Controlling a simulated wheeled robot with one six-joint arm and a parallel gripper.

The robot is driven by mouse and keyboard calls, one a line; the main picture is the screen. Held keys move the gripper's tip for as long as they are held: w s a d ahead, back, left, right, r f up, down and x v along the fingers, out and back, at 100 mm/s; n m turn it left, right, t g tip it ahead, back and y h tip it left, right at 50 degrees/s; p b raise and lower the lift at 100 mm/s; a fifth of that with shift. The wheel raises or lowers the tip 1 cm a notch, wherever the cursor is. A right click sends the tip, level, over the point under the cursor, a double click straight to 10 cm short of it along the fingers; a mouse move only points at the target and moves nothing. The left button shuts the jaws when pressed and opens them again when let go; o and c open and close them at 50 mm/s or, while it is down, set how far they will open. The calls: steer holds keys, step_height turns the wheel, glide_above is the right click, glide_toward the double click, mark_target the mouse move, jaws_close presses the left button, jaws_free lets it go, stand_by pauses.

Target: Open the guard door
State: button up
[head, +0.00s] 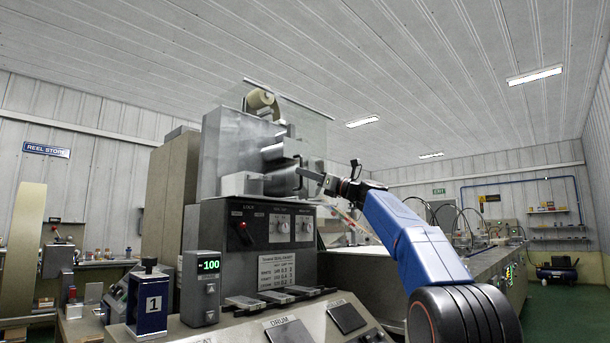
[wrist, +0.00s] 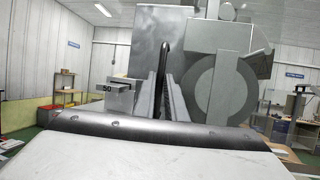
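The guard door (head: 312,122) is a clear panel with a dark bar along its top edge, in front of the machine's upper housing in the head view. A dark upright bar (wrist: 164,56), which looks like a handle, stands in the middle of the wrist view. My gripper (head: 303,172) reaches left to the front of the housing. In the wrist view its two grey fingers (wrist: 162,88) lie on either side of the dark bar, close to it. I cannot tell whether they touch it.
The grey machine (head: 235,240) has knobs, buttons and a panel below the housing.

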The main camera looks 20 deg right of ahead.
steer(key=o, duration=0.3)
steer(key=shift+s+d, duration=0.1)
steer(key=v, duration=1.7)
steer(key=shift+f, duration=0.15)
